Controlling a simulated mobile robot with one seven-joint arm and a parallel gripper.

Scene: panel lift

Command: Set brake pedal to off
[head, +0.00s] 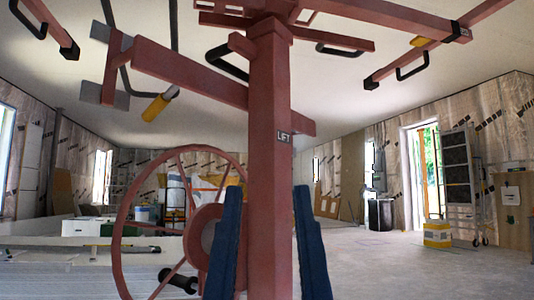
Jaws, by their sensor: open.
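The panel lift's red column (270,120) stands upright close in front of me and bears a small LIFT label. A red spoked wheel (122,240) with a black handle (178,281) is on its left side. The brake pedal cannot be made out; the lift's lower part is outside the picture. My gripper (268,195) shows as two dark blue fingers at the bottom centre, apart, with the column visible between them. The left finger covers part of the wheel's hub. Nothing shows held between the fingers. I cannot tell whether they touch the column.
Red lift arms (190,70) with black hooks and a yellow grip (158,105) spread overhead. White stacked panels (60,265) lie at lower left. The floor at right is mostly clear.

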